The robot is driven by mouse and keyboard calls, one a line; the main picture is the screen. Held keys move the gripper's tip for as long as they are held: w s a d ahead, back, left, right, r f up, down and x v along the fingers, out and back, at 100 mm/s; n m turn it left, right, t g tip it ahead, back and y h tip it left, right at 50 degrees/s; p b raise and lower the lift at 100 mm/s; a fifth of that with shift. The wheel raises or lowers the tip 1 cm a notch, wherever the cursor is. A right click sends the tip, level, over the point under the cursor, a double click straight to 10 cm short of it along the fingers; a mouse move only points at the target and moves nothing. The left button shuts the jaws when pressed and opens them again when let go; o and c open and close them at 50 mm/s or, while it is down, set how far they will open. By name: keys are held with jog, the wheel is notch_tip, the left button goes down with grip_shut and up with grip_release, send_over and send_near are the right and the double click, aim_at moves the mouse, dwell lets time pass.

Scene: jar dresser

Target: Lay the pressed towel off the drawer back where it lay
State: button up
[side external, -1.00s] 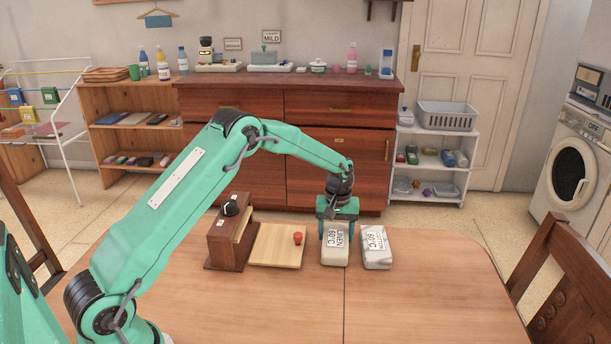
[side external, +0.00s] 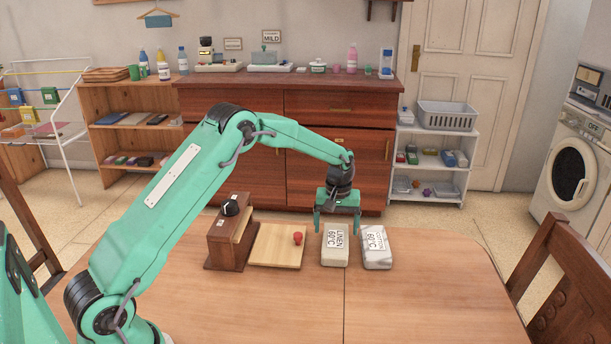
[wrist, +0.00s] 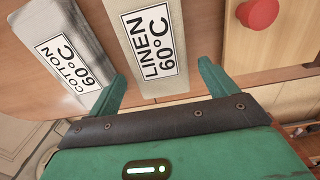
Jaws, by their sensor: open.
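A pale block-shaped bundle labelled LINEN 60°C (side external: 335,257) lies flat on the table, and it also shows in the wrist view (wrist: 138,20). I cannot tell for sure that it is the pressed towel. A greyish bundle labelled COTTON 60°C (side external: 377,260) lies just right of it. The light wooden drawer (side external: 270,254) is out from the dark wooden press (side external: 226,248), with a red knob (side external: 297,238) and no cloth on it. My gripper (side external: 337,229) is open and empty just above the linen bundle, one finger to each side in the wrist view (wrist: 162,85).
The black dial (side external: 231,208) tops the press at left. The front of the table (side external: 420,310) is clear, and so is the area right of the cotton bundle. Chairs stand at both table sides. A dark dresser (side external: 340,150) stands behind the table.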

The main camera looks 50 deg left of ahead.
aim_at(336, 232)
notch_tip(336, 232, up, 10)
jog(key=shift+f, duration=0.15)
dwell(0.3)
dwell(0.5)
jog(key=s+d+r+m+t, duration=0.2)
jog(key=s+d+r, duration=0.1)
jog(key=s+r, duration=0.45)
jog(key=s+d+r+m+t, duration=0.1)
jog(key=s+d+r+m, duration=0.15)
jog(key=s+r, duration=0.55)
jog(key=s+d+f+m+t, duration=0.1)
jog(key=s+m, duration=0.1)
jog(key=s, duration=0.7)
jog(key=s+d+f+m+t, duration=0.1)
jog(key=s+f+m, duration=0.1)
jog(key=s, duration=0.8)
jog(key=shift+s+d+f+t, duration=0.15)
jog(key=shift+f+t, duration=0.05)
jog(key=shift+t, duration=0.1)
